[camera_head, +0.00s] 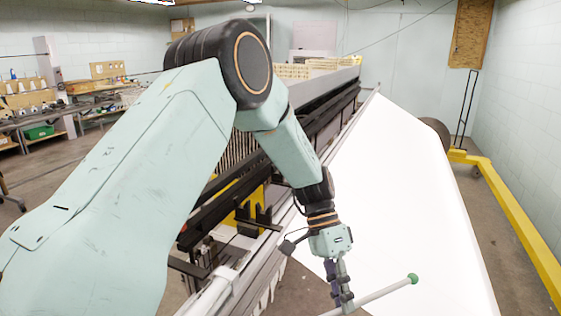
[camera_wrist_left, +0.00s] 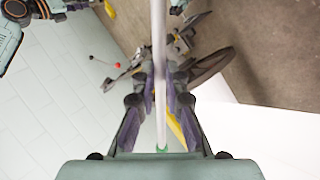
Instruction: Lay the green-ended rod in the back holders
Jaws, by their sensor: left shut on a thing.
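My left gripper (camera_head: 342,290) is low in the head view, right of the long machine. It is shut on the green-ended rod (camera_head: 382,292), a thin pale rod. The rod's green end (camera_head: 412,278) points right and away from me; its other end runs out of the bottom of the picture. In the left wrist view the rod (camera_wrist_left: 158,60) runs upright between the fingers, with its green end (camera_wrist_left: 162,150) near the gripper body. A black forked holder (camera_head: 262,218) stands on the machine's near side, left of the gripper. I cannot tell whether it is a back holder.
The long machine (camera_head: 312,120) runs away behind my left arm, which hides part of it. A broad white sheet (camera_head: 400,180) slopes along its right side. A yellow floor rail (camera_head: 515,215) lies further right. Workbenches (camera_head: 100,88) stand at the far left.

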